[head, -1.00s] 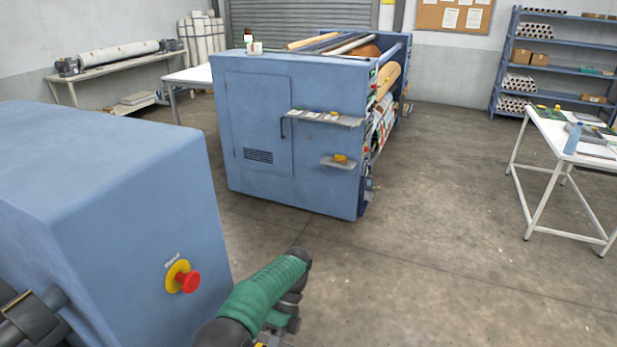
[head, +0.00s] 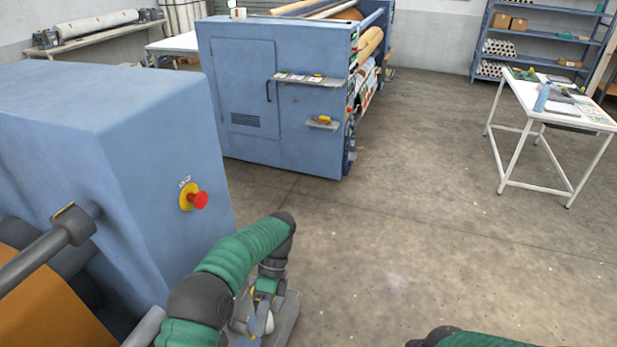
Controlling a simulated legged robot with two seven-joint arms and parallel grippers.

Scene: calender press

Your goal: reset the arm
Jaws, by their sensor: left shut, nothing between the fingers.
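My left arm (head: 235,250), in a green sleeve, comes in from the bottom left of the head view and bends down at its dark wrist. My left gripper (head: 258,322) hangs below it near the bottom edge, shut and empty, partly hidden by the arm.
The near blue housing (head: 90,110) carries a red stop button (head: 197,200) close to my left arm. A blue press (head: 310,140) with small shelves stands ahead. A white table (head: 590,118) is at the right. The floor (head: 410,200) between is clear.

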